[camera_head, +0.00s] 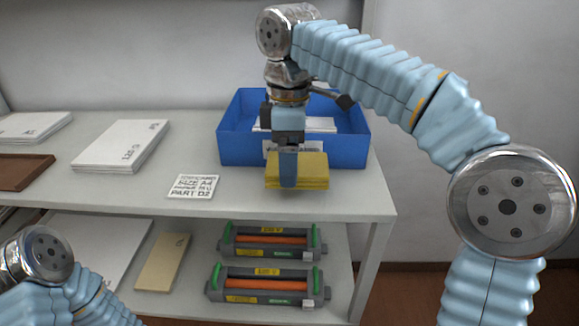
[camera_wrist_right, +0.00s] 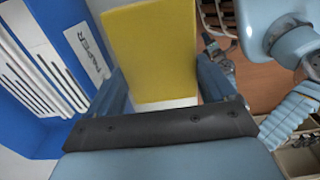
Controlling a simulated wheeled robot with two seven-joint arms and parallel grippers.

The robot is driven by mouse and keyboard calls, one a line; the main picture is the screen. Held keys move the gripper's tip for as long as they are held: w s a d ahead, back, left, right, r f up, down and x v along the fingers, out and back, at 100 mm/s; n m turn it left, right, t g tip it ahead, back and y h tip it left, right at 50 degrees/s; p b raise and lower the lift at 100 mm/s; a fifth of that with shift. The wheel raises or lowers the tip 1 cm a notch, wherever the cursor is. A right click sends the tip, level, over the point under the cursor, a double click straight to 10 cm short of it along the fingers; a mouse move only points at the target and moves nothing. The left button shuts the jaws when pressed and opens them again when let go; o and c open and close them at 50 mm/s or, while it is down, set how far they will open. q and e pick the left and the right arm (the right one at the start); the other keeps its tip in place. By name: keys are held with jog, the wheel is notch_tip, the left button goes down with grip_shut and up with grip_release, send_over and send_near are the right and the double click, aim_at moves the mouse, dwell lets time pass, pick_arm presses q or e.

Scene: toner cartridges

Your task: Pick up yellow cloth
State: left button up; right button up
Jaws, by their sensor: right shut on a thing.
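The yellow cloth (camera_head: 312,172) is a folded, flat block in front of the blue bin at the right end of the upper shelf. My right gripper (camera_head: 288,180) comes down over its left part and is shut on it. In the right wrist view the cloth (camera_wrist_right: 152,50) sits between the two fingers of my right gripper (camera_wrist_right: 160,88). Whether the cloth touches the shelf is hard to tell. My left arm shows at the lower left of the head view, but its gripper is out of sight.
The blue bin (camera_head: 236,150) holds white paper and stands right behind the cloth. A white label card (camera_head: 193,186) and paper stacks (camera_head: 120,145) lie to the left. Two toner cartridges (camera_head: 268,240) sit on the lower shelf (camera_head: 185,300). The upper shelf's front middle (camera_head: 240,200) is clear.

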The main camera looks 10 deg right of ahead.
jog(key=s+r, duration=0.4)
jog(key=shift+r+p, duration=0.3)
jog(key=shift+r, duration=0.05)
jog(key=s+r, duration=0.4)
jog(key=s, duration=0.5)
jog(key=shift+s+r, duration=0.2)
jog(key=shift+s, duration=0.05)
jog(key=o, duration=0.6)
jog(key=c, duration=0.4)
